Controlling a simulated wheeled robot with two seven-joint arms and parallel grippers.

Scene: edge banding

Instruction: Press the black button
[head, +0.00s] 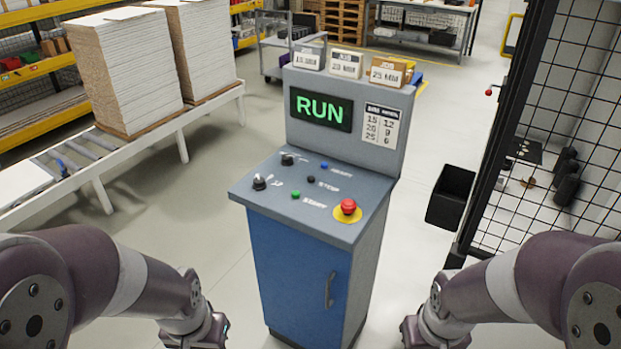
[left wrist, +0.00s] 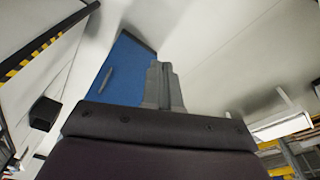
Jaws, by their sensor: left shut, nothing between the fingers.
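The small black button (head: 311,179) sits on the sloped top of the control console (head: 250,194), beside the printed word STOP. It is between a blue button (head: 324,166) and a green button (head: 295,195). My left gripper (left wrist: 162,70) is shut and empty in the left wrist view, with the console's blue cabinet (left wrist: 122,68) behind it. In the head view my left arm ends low, at the console's front left, well apart from the button. My right arm ends low at the console's right, and its fingers are out of the picture.
A red mushroom button (head: 348,207) on a yellow ring and two black knobs share the panel. The console's screen (head: 321,109) reads RUN. A roller conveyor (head: 120,160) with stacked boards stands left. A black bin (head: 450,196) and mesh fence (head: 550,130) stand right.

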